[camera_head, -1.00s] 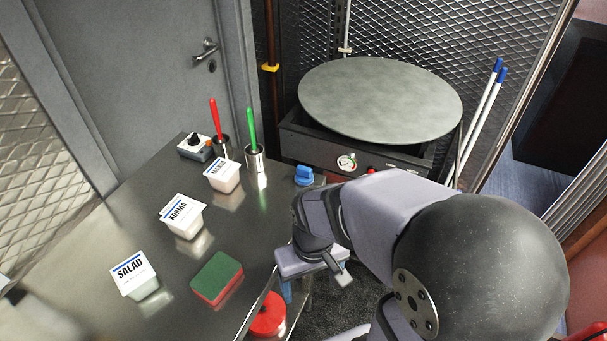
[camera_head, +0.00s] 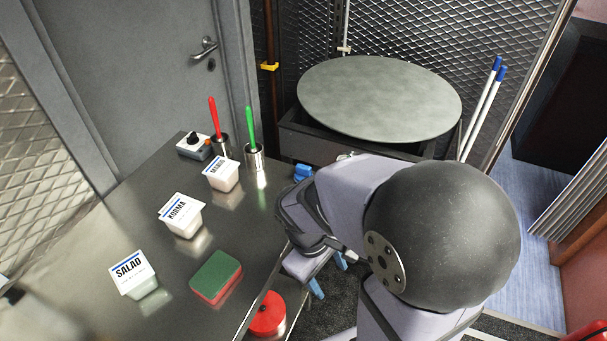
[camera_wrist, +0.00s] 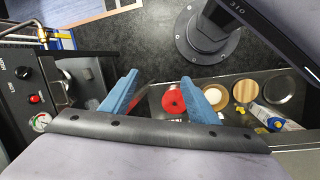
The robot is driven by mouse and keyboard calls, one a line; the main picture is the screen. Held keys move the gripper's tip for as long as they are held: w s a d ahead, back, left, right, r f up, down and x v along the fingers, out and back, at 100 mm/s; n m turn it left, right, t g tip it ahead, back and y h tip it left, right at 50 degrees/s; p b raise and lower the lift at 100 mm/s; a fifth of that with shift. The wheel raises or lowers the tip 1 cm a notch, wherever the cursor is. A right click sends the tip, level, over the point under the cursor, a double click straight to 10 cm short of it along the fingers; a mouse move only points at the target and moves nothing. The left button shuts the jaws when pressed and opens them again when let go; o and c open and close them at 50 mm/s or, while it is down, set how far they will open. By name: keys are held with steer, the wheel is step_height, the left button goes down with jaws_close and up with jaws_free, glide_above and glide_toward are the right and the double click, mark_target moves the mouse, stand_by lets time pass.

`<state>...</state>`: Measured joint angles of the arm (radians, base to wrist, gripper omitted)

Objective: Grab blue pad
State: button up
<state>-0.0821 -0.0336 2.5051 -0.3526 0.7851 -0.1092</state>
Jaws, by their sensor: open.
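A small blue object (camera_head: 302,172), which may be the blue pad, sits at the far right corner of the steel table. My arm partly covers it in the head view, and its exact shape is hard to tell. I cannot make it out in the wrist view. My gripper (camera_head: 328,274) is off the table's right edge, nearer the camera than the blue object and apart from it. Its two blue fingers point down, spread and empty. They also show in the wrist view (camera_wrist: 170,84), with a gap between them.
The steel table (camera_head: 110,235) holds a green-and-red sponge (camera_head: 216,277), the SALAD tub (camera_head: 134,275), the KORMA tub (camera_head: 182,215), another tub (camera_head: 221,174) and two metal cups with red and green handles. A round griddle (camera_head: 380,97) stands behind. A red round item (camera_head: 268,314) lies below the table edge.

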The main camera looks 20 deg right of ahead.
steer(key=w+d+n+h, duration=0.3)
steer(key=d+n, duration=0.1)
steer(key=n, duration=0.1)
steer(key=n+t+h+b, duration=0.1)
steer(key=n+t+h, duration=0.3)
steer(key=n+t, duration=0.95)
glide_toward(302, 172)
steer(key=w+n+g, duration=0.1)
steer(key=w+d+n+g, duration=0.1)
steer(key=w+n+g, duration=0.1)
steer(key=shift+w+d+r, duration=0.15)
steer(key=shift+w+d, duration=0.2)
steer(key=shift+d, duration=0.05)
steer(key=shift+y, duration=0.3)
steer(key=shift+r+p+x, duration=0.2)
steer(key=shift+p+x, duration=0.7)
steer(key=shift+x, duration=2.85)
steer(key=shift+s+d, duration=0.1)
steer(key=c, duration=1.1)
